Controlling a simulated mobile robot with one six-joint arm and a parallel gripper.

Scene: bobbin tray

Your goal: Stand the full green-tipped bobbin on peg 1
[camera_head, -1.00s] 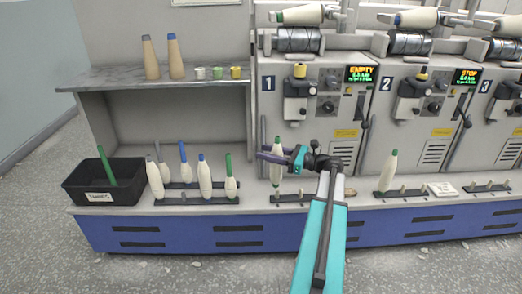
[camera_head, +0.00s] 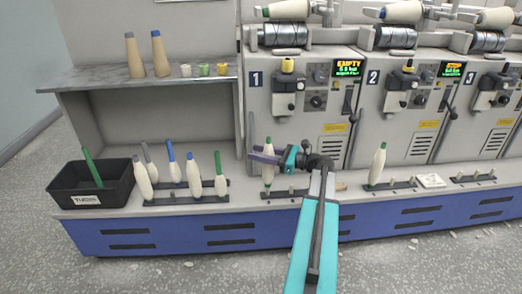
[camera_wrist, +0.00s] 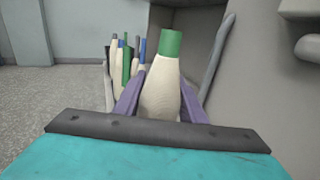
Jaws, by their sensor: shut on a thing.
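My gripper (camera_head: 266,154) is shut on a full cream bobbin with a green tip (camera_head: 268,168), in front of machine 1. The bobbin is upright, and it also shows large between the purple fingers in the wrist view (camera_wrist: 160,92). Its lower end is at the left end of the peg rail (camera_head: 298,192) under machine 1. I cannot tell whether it is seated on the peg or just above it. Short pegs to its right on that rail carry no bobbin. The bobbin's base is hidden in the wrist view.
To the left, a rack (camera_head: 165,200) holds several blue-, grey- and green-tipped bobbins. A black tray (camera_head: 62,190) beside it holds a thin green bobbin tube (camera_head: 92,167). Another full green-tipped bobbin (camera_head: 377,165) stands on the rail at machine 2. A shelf (camera_head: 110,79) carries two brown cones.

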